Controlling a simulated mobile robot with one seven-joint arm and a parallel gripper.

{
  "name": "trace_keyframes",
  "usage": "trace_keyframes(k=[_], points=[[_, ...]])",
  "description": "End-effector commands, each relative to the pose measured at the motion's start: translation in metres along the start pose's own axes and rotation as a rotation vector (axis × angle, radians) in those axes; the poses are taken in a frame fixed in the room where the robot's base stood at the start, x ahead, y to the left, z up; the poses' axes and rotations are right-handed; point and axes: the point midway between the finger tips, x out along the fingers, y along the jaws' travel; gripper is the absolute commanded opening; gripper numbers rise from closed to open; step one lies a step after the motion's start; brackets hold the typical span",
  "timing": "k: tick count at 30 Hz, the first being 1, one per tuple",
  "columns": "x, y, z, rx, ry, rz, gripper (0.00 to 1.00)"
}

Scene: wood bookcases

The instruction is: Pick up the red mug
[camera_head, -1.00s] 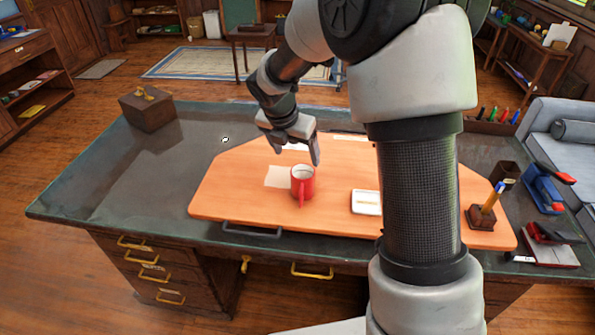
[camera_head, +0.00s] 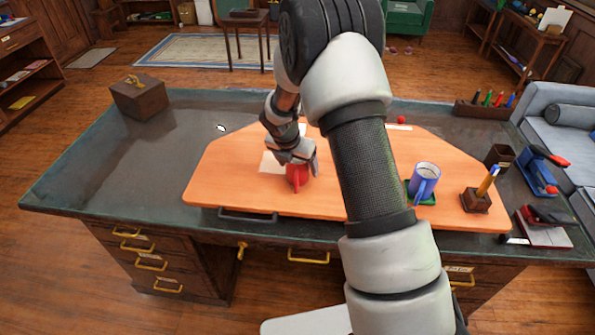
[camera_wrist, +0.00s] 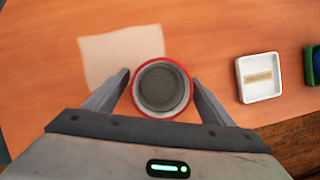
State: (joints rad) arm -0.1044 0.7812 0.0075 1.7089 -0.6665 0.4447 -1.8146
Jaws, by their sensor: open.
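The red mug (camera_head: 297,177) stands upright on the orange board on the desk, its upper part hidden behind my gripper in the head view. In the wrist view the red mug (camera_wrist: 162,88) is seen from above, with a red rim and a grey, empty-looking inside. My gripper (camera_head: 296,167) is over the mug, pointing down. In the wrist view my gripper (camera_wrist: 160,88) is open, with one finger on each side of the mug. I cannot tell whether either finger touches it.
A cream paper square (camera_wrist: 120,52) lies beside the mug. A small white labelled tray (camera_wrist: 258,78) is to its right. A blue mug (camera_head: 424,180) on a green coaster, a pencil holder (camera_head: 476,200) and a stapler (camera_head: 540,180) stand further right. The desk's left side (camera_head: 110,165) is largely clear.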

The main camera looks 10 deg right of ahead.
Motion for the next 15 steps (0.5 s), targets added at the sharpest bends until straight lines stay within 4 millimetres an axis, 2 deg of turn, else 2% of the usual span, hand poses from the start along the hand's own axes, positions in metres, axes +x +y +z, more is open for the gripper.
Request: trace_keyframes(k=[4, 11, 15], points=[[0.0136, 0.0001, 0.0003, 0.000, 0.000, 0.001, 0.77], [0.0146, 0.0000, 0.0006, 0.001, 0.000, 0.001, 0.77], [0.0145, -0.0001, 0.0006, 0.001, 0.000, 0.001, 0.55]])
